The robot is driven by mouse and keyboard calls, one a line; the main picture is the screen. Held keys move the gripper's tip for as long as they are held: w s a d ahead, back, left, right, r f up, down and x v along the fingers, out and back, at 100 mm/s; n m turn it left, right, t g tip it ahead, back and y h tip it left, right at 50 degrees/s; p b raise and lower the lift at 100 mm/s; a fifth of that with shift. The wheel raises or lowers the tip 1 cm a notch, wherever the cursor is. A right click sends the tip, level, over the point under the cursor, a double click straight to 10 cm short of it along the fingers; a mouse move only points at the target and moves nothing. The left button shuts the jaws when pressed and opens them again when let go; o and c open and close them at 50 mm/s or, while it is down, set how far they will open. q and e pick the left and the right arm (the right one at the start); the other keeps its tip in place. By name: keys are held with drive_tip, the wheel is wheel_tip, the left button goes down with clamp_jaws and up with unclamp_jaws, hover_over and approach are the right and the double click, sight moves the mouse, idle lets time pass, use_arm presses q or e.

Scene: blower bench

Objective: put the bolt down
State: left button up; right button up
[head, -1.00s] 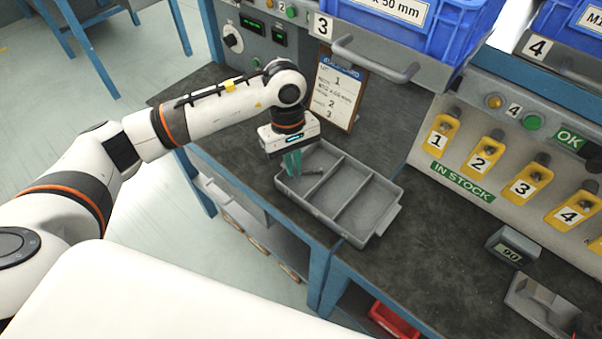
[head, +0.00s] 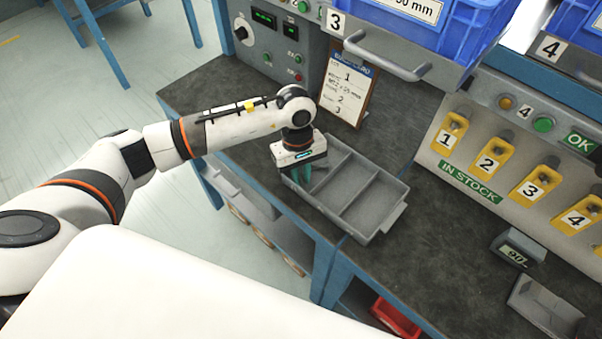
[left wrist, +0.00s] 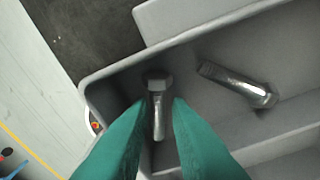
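My left gripper (head: 307,184) points down into the left compartment of the grey three-part tray (head: 394,217). In the left wrist view its green fingers (left wrist: 160,104) stand apart, with a narrow gap on each side of a silver bolt (left wrist: 158,98). The bolt lies between the fingertips, its hex head towards the tray wall; whether it rests fully on the floor is hard to tell. A second silver bolt (left wrist: 238,86) lies in the same compartment to the right. The gripper hides both bolts in the head view. My right gripper is not in view.
A clipboard (head: 345,92) stands behind the tray. A control box with knobs (head: 272,45) is at the back left. A blue bin (head: 440,45) and yellow numbered holders (head: 490,157) are to the right. The other two tray compartments look empty.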

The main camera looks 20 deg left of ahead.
use_arm(q)
drive_tip(key=shift+r, duration=0.1)
drive_tip(key=shift+r+p, duration=0.2)
drive_tip(key=shift+p, duration=0.15)
wheel_tip(320, 180, up, 12)
drive_tip(key=w+a+b, duration=0.1)
drive_tip(key=b, duration=0.1)
drive_tip(key=shift+w+a+f, duration=0.15)
drive_tip(key=shift+f, duration=0.05)
idle(1.0)
